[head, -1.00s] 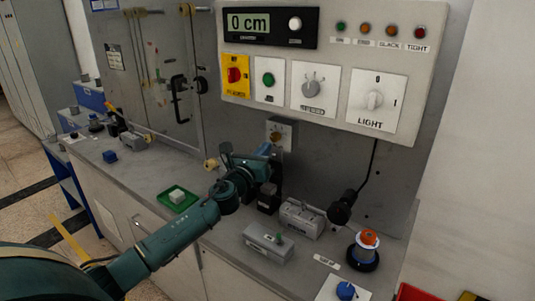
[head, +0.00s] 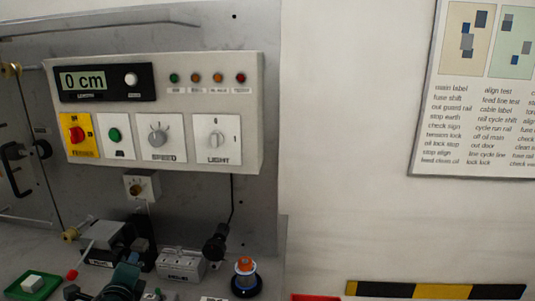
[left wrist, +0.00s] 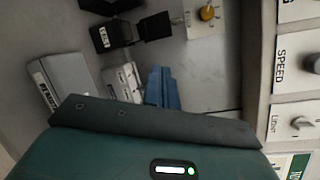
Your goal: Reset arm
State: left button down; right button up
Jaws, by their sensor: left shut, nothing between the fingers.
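My left gripper (head: 140,245) is low at the left of the head view, in front of the grey back wall and below the control panel (head: 255,150). Its blue fingers also show in the left wrist view (left wrist: 162,86), closed together with nothing between them. My teal left wrist partly hides the bench below. My right gripper is in neither view now.
The panel has a "0 cm" display (head: 107,82), a SPEED knob (head: 158,135) and a LIGHT knob (head: 216,139). A wall poster (head: 480,130) hangs at right.

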pick_arm(q)
jog(key=s+d+f+n+g+h, duration=0.1)
jog(key=s+d+f+n+g, duration=0.4)
jog(key=s, duration=0.6)
jog(key=s+d+f+n+g+h, duration=0.2)
jog(key=s+d+f+n+g, duration=0.1)
jog(key=s+n, duration=0.6)
jog(key=s+d+f+n+g+h, duration=0.1)
jog(key=s+d+f+n+g, duration=0.35)
jog(key=s, duration=0.75)
jog(key=w+d+f+t+h, duration=0.1)
jog(key=w+d+f+t, duration=0.1)
jog(key=f, duration=0.3)
jog(key=w+d+f+t+h, duration=0.1)
jog(key=w+d+f+t, duration=0.2)
jog(key=f+t, duration=0.1)
jog(key=shift+f+h, duration=0.4)
